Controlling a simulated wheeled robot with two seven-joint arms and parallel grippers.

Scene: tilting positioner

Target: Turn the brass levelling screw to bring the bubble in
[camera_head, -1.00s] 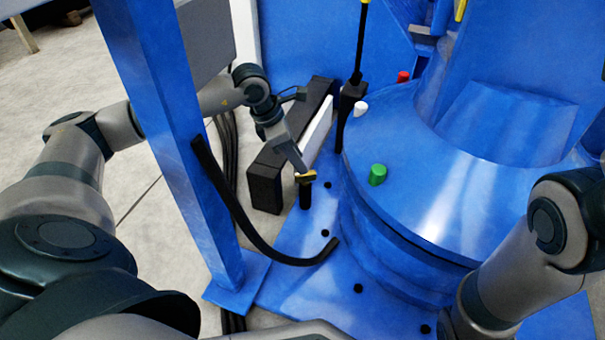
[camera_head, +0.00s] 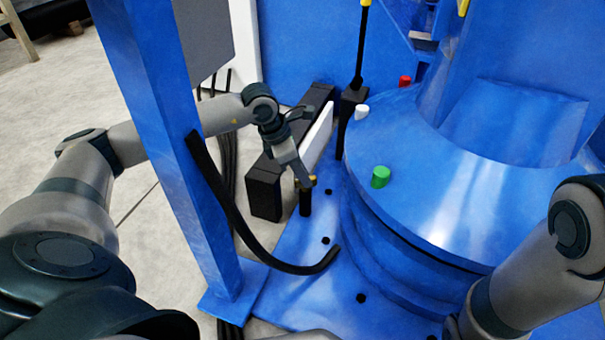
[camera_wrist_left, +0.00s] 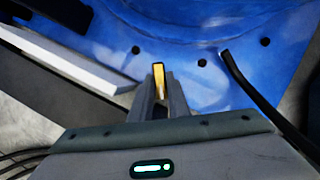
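The brass levelling screw (camera_head: 313,178) shows as a small yellow head above a short black post (camera_head: 306,202) on the blue base plate. My left gripper (camera_head: 306,181) points down at it, with its fingertips at the head. In the left wrist view the brass head (camera_wrist_left: 158,76) sits between the two grey fingers (camera_wrist_left: 160,84), which close in on both its sides. The fingers hide part of the head. I cannot make out a bubble in either view. My right arm (camera_head: 535,255) comes in at the lower right, but its gripper is out of view.
A blue upright (camera_head: 170,150) stands close beside my left arm. A curved black hose (camera_head: 255,240) hangs from it. A black block with a white strip (camera_head: 318,132) lies behind my gripper. The large round blue base (camera_head: 420,190) carries green, white and red buttons.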

